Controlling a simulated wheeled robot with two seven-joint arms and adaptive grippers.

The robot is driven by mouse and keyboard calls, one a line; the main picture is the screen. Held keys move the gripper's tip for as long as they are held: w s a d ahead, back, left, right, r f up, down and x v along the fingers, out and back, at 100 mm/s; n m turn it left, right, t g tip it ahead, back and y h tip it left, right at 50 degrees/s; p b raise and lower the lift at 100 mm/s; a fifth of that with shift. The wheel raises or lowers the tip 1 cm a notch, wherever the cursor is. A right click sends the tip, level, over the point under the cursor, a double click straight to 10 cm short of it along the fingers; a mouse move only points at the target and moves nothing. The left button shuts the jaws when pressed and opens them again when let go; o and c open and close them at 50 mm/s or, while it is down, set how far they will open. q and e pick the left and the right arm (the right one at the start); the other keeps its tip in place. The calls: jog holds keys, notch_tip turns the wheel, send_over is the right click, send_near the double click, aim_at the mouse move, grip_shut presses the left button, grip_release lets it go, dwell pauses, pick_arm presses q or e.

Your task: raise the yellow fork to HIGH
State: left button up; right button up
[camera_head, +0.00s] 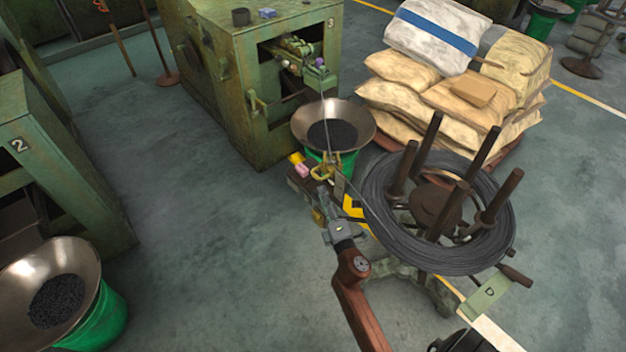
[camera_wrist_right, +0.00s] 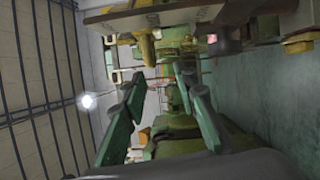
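The yellow fork (camera_head: 325,171) shows small in the head view, at the guide beside the steel bowl and left of the wire coil. Its exact height setting is too small to tell. My right gripper (camera_head: 325,202) is just below it in the picture, at the end of the reddish-brown arm. In the right wrist view, the green fingers of this gripper (camera_wrist_right: 160,84) are apart with nothing held between them. A yellow part (camera_wrist_right: 145,47) lies beyond the fingertips; I cannot tell surely that it is the fork. My left gripper is not in view.
The dark wire coil (camera_head: 440,215) on its upright-post stand is close on the right. A bowl of dark pieces (camera_head: 360,112) and machine 3 (camera_head: 255,75) stand behind. Stacked sacks (camera_head: 410,70) are at the back right. Open floor (camera_head: 200,230) lies to the left.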

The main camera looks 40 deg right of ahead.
aim_at(317, 176)
jog(key=x, duration=0.2)
jog(key=r+x, duration=0.1)
jog(key=x, duration=0.5)
jog(key=shift+s+d+r, duration=0.1)
jog(key=shift+r, duration=0.1)
jog(key=shift+c, duration=0.4)
grip_shut()
